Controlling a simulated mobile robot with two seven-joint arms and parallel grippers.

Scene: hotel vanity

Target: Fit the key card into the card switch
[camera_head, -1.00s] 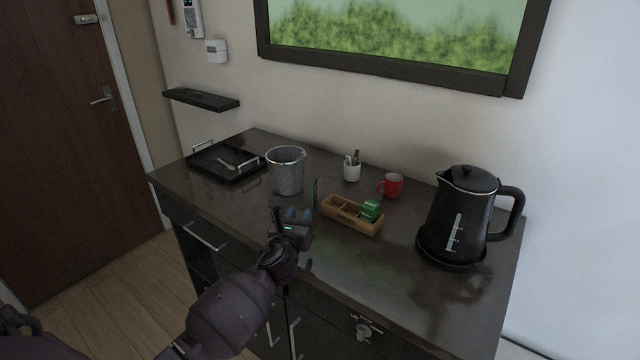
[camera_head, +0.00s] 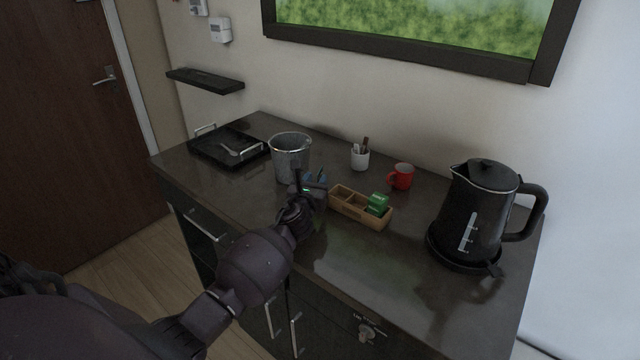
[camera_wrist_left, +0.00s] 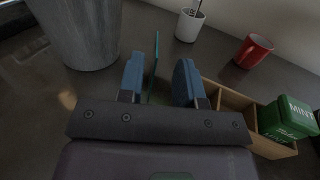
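The key card is a thin teal sheet seen nearly edge-on (camera_wrist_left: 154,68) in the left wrist view. It stands upright between the blue fingertips of my left gripper (camera_wrist_left: 160,80), nearer the left finger. The fingers are apart with space beside the card, so the gripper is open. The card's lower end is hidden behind the gripper. In the head view my left gripper (camera_head: 314,180) is at the left end of the wooden organizer (camera_head: 360,214) and mostly hides the card. A white wall box (camera_head: 220,30), which looks like the card switch, is at the upper left. My right gripper is out of view.
A metal bin (camera_head: 290,155) stands just left of the gripper. A green mint box (camera_head: 377,204) sits in the organizer. A white cup (camera_head: 360,159), red mug (camera_head: 401,176) and black kettle (camera_head: 478,210) stand behind and right. A black tray (camera_head: 205,150) and wall shelf (camera_head: 205,80) are left.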

